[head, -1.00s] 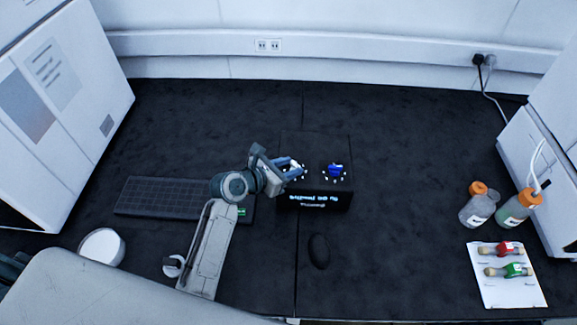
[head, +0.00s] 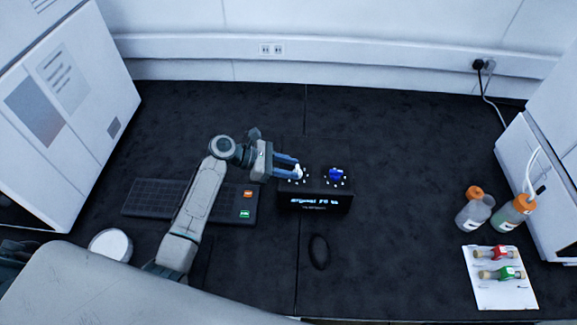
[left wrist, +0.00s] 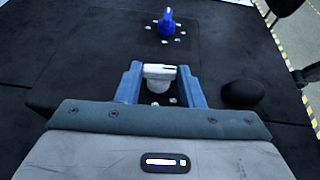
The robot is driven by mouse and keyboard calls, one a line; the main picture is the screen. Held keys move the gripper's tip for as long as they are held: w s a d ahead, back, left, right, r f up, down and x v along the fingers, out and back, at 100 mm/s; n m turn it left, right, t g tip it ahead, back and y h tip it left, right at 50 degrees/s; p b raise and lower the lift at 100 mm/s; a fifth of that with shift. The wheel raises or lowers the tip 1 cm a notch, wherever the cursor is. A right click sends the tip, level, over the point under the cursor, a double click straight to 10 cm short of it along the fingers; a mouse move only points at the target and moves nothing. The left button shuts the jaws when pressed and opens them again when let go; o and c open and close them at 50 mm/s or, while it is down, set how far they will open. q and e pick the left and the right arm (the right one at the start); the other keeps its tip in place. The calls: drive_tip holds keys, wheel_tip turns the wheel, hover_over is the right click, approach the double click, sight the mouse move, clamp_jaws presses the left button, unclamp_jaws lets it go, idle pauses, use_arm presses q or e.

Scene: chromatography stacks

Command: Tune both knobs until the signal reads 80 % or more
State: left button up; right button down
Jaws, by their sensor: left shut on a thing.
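The black tuning box (head: 313,206) stands mid-bench with two knobs on top, each ringed by white marks. The white knob (left wrist: 158,72) is between the blue fingers of my left gripper (left wrist: 160,84), which is shut on it. In the head view my left gripper (head: 288,168) reaches the white knob (head: 298,171) from the left. The blue knob (head: 336,174) stands free to its right and shows at the top of the left wrist view (left wrist: 167,22). The lit display (head: 314,200) on the box front is too blurred to read surely. My right gripper is not in view.
A keyboard (head: 150,198) with an orange and a green key lies left, under my left arm. A black mouse (head: 319,252) lies in front of the box. Bottles (head: 474,212) and a white card with vials (head: 503,294) are at the right. Bench behind the box is clear.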

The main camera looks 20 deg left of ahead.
use_arm(q)
drive_tip(key=shift+w+m+g, duration=0.1)
drive_tip(key=shift+m+g, duration=0.4)
drive_tip(key=shift+g, duration=0.1)
drive_tip(key=o, duration=1)
drive_tip(key=b+v, duration=0.2)
drive_tip(key=v, duration=0.8)
drive_tip(key=shift+a+b, duration=0.4)
